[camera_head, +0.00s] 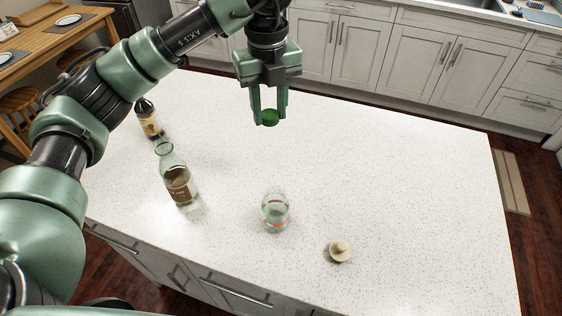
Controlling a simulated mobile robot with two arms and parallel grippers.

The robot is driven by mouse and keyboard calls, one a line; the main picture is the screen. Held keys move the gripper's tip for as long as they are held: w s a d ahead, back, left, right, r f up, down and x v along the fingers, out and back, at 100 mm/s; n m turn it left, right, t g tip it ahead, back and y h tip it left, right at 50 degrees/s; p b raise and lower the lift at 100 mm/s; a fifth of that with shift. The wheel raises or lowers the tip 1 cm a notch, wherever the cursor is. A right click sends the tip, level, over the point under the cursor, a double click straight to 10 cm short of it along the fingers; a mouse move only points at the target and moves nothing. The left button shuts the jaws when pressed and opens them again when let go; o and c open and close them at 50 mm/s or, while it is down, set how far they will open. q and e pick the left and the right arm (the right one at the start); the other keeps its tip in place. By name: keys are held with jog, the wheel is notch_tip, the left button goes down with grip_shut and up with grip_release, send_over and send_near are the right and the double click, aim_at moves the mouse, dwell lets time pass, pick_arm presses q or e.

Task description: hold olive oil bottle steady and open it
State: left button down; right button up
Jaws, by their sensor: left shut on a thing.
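A green glass bottle (178,184) with a brown label, seemingly the olive oil bottle, stands upright on the white speckled counter at the left. Its mouth shows no cap. My left gripper (269,112) is shut on a small green cap (270,118). It holds the cap in the air, apart from the bottle, above and to the right of it in the picture. Nothing is holding the bottle. My right gripper is out of view.
A dark bottle (149,121) stands behind the green one, partly beside my left arm. A clear glass jar (275,212) stands mid-counter, with a pale knobbed lid (340,250) to its right. The counter's (410,180) right part is clear.

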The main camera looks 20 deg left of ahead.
pick_arm(q)
jog(key=n, duration=0.4)
jog(key=shift+w+d+r, duration=0.2)
jog(key=shift+w, duration=0.05)
jog(key=shift+f+n, duration=0.3)
jog(key=shift+f, duration=0.05)
jog(key=p, duration=0.3)
send_over(274, 178)
notch_tip(274, 178, down, 15)
notch_tip(274, 178, down, 3)
jog(key=shift+f+p, duration=0.2)
jog(key=shift+p, duration=0.15)
jog(key=shift+f, duration=0.45)
jog(key=shift+f, duration=0.1)
jog(key=c, duration=0.9)
grip_release()
jog(key=shift+c, duration=0.2)
